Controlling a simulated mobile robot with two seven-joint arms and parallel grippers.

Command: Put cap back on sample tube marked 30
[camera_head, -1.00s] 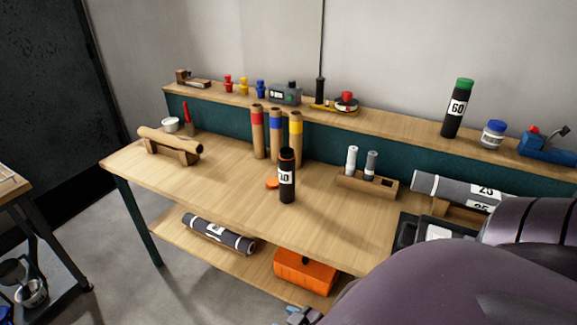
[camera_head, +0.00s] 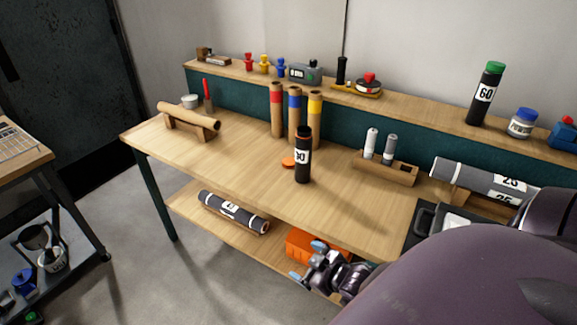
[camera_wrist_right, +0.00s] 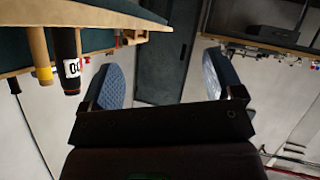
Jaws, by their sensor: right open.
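The black sample tube (camera_head: 303,158) stands upright on the workbench. Its white label is partly turned, and its number looks like 30. Its top shows no cap. An orange cap (camera_head: 288,162) lies flat on the bench just left of the tube's base. My right gripper (camera_head: 307,262) is open and empty, in front of the bench edge and lower than the bench top, below the tube in the head view. In the right wrist view the tube (camera_wrist_right: 71,62) shows at the upper left, outside the open fingers (camera_wrist_right: 165,78). My left gripper is not in view.
Cardboard tubes with red, blue and yellow bands (camera_head: 295,112) stand close behind the sample tube. A wooden block with two small tubes (camera_head: 385,168) is to the right. A tube with a green cap (camera_head: 486,94) stands on the back shelf. The bench's front left is clear.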

